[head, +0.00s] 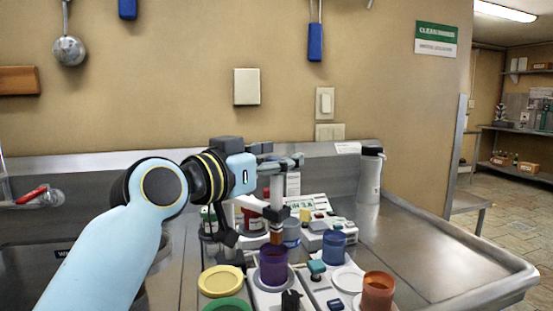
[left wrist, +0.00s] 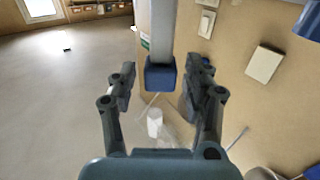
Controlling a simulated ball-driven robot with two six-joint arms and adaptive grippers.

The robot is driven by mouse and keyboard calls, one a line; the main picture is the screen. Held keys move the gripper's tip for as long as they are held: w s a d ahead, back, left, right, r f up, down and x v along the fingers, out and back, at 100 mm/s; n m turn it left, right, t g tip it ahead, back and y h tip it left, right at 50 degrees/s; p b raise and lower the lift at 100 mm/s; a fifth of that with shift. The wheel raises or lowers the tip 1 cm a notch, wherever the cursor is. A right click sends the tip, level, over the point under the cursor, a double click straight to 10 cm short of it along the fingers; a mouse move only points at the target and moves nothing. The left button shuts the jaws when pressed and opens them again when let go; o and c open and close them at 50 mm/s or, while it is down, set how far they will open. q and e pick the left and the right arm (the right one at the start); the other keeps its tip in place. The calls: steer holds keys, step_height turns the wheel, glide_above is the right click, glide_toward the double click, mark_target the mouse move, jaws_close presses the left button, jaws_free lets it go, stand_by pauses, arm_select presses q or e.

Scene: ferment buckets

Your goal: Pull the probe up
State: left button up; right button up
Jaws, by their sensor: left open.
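The probe (head: 277,196) is an upright pale grey shaft with a dark block low on it and a brownish lower end. Its lower end is at the mouth of the purple bucket (head: 273,268); I cannot tell how far it reaches inside. My left gripper (head: 284,161) is open near the top of the probe in the head view. In the left wrist view, a grey shaft with a dark blue block (left wrist: 160,76) shows between the two spread fingers, and I see no finger closed on it. My right gripper is in neither view.
A blue bucket (head: 334,246) and an orange bucket (head: 378,290) stand to the right of the purple one. A yellow lid (head: 221,281) and a green lid (head: 228,305) lie to the left. A grey flask (head: 370,176) stands behind. The metal counter (head: 430,255) at right is clear.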

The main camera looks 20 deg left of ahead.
arm_select(q)
steer(key=v, duration=1.2)
stand_by(0.9)
